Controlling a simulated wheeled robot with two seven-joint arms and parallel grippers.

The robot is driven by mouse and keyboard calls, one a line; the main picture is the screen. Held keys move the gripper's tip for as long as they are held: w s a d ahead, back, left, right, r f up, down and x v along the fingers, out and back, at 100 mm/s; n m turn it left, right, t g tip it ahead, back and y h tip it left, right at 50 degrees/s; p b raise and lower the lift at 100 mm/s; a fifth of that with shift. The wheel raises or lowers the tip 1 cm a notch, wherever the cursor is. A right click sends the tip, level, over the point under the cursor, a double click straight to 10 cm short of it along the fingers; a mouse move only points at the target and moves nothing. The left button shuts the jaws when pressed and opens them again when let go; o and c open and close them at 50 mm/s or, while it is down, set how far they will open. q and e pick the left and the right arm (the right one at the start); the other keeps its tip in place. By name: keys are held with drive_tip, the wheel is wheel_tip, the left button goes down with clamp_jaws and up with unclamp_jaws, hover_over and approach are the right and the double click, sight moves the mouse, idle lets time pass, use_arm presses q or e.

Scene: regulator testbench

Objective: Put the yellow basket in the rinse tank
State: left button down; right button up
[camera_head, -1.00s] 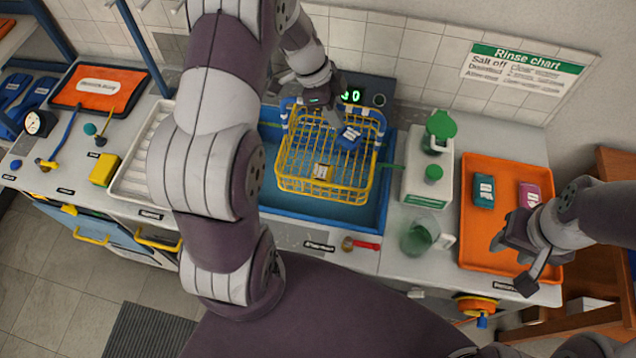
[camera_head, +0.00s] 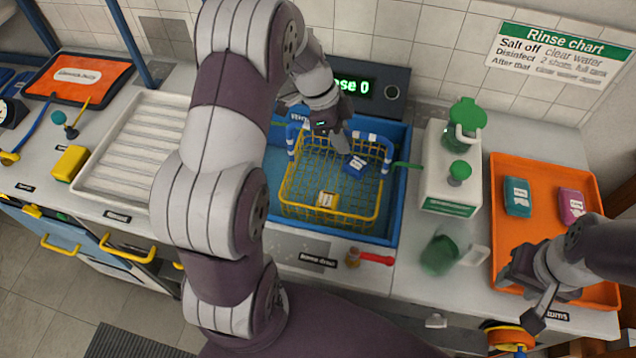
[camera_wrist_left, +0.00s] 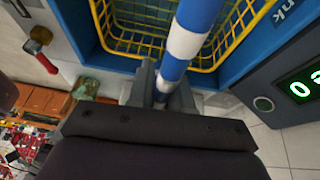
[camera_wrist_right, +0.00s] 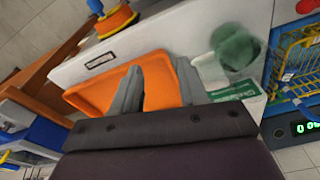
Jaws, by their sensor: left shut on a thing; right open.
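The yellow wire basket (camera_head: 330,213) is within the blue rinse tank (camera_head: 399,205); I cannot tell whether it rests on the bottom. A blue labelled item (camera_head: 356,166) and a small yellow item with a white label (camera_head: 327,199) are in it. My left gripper (camera_head: 338,138) is over the basket's back part. In the left wrist view, it (camera_wrist_left: 162,92) is shut on the basket's blue-and-white striped handle (camera_wrist_left: 188,42). My right gripper (camera_head: 522,298) is open and empty over the front of the orange tray; it also shows in the right wrist view (camera_wrist_right: 160,85).
The orange tray (camera_head: 503,240) holds a teal and a pink packet. A white box with a green-topped bottle (camera_head: 450,180), a green jug (camera_head: 439,255) and a red-handled valve (camera_head: 372,258) stand near the tank. A white ribbed tray (camera_head: 130,150) lies left. A display (camera_head: 350,86) stands behind.

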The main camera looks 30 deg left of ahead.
use_arm(q)
wheel_tip(320, 180, down, 9)
drive_tip(key=shift+p, duration=0.3)
drive_tip(key=c, duration=1.1)
unclamp_jaws()
drive_tip(key=shift+r, duration=0.1)
